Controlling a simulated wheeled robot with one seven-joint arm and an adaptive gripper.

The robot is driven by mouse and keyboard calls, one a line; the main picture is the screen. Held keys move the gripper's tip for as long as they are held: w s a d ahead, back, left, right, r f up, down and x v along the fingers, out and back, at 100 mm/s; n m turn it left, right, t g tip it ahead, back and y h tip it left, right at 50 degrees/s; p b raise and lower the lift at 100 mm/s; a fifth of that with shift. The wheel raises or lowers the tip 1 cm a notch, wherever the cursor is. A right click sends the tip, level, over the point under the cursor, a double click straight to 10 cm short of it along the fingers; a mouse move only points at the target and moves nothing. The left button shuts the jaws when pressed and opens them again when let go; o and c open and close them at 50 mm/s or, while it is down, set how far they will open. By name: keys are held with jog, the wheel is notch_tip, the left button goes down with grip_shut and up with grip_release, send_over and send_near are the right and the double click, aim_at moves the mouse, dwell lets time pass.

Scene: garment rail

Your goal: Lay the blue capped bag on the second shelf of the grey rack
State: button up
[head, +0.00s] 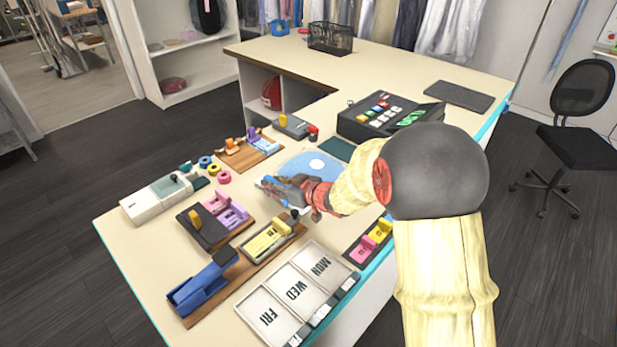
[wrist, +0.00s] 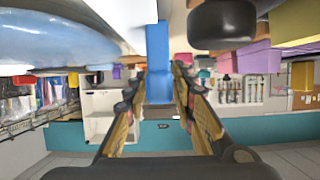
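A round, flat blue item with a white disc, which looks like the blue capped bag (head: 322,159), lies on the counter in the head view. My gripper (head: 272,187) is low over the counter at its near left side and hides part of it. A smooth pale-blue rounded surface, likely the bag, fills the upper left of the inverted wrist view (wrist: 60,38). There my gripper (wrist: 157,72) has its fingers apart, with a blue item seen beyond the gap and nothing visibly clamped. I cannot pick out a grey rack for certain.
The cream counter (head: 135,243) is crowded with a blue dispenser (head: 203,287), a yellow block on a board (head: 268,240), a MON/WED/FRI tray (head: 284,270) and a black button console (head: 388,115). A white shelf unit (head: 145,50) stands back left. An office chair (head: 580,110) is at right.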

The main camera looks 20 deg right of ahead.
jog(key=b+x, duration=0.1)
jog(key=x, duration=0.3)
jog(key=shift+f, duration=0.1)
jog(key=shift+s, duration=0.1)
jog(key=shift+c, duration=1)
jog(key=c, duration=0.4)
grip_shut()
